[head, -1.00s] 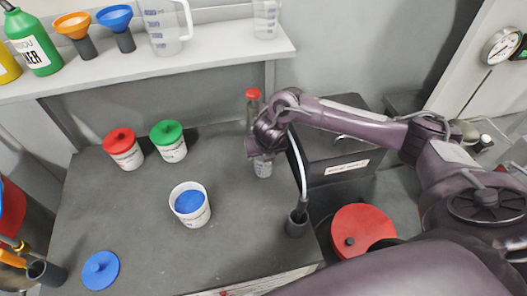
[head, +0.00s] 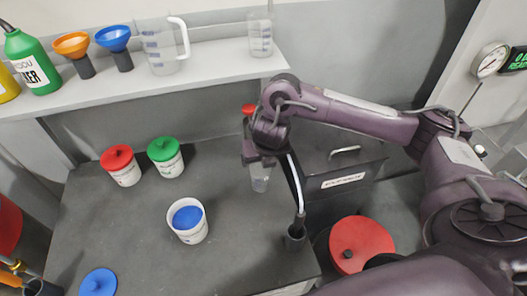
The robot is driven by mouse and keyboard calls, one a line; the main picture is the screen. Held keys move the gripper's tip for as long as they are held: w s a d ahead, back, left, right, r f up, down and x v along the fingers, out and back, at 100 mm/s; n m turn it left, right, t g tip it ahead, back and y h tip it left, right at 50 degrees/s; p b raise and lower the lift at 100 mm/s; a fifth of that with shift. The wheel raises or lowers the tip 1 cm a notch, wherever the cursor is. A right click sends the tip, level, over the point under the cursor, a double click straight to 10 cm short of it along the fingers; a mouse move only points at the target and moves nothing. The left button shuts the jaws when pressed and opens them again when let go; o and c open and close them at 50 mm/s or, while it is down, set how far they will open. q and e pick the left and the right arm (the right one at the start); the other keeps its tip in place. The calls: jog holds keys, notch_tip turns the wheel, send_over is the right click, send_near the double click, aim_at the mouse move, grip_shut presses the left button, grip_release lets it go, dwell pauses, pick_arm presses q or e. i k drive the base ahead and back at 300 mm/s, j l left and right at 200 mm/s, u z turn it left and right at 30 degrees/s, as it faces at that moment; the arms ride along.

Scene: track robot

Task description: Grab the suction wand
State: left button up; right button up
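The suction wand (head: 298,190) is a thin pale tube with a dark lower part. It stands nearly upright, its lower end in a dark round holder (head: 294,238) near the front right of the grey bench. My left gripper is out of view.
On the bench (head: 120,225) stand a red-lidded tub (head: 121,166), a green-lidded tub (head: 166,158) and an open tub with blue contents (head: 188,222). A blue lid (head: 98,283) lies at the front left. A dark labelled box (head: 345,185) stands right of the wand. A shelf (head: 130,90) runs behind.

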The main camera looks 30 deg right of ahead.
aim_at(299, 218)
jog(key=k, duration=1.5)
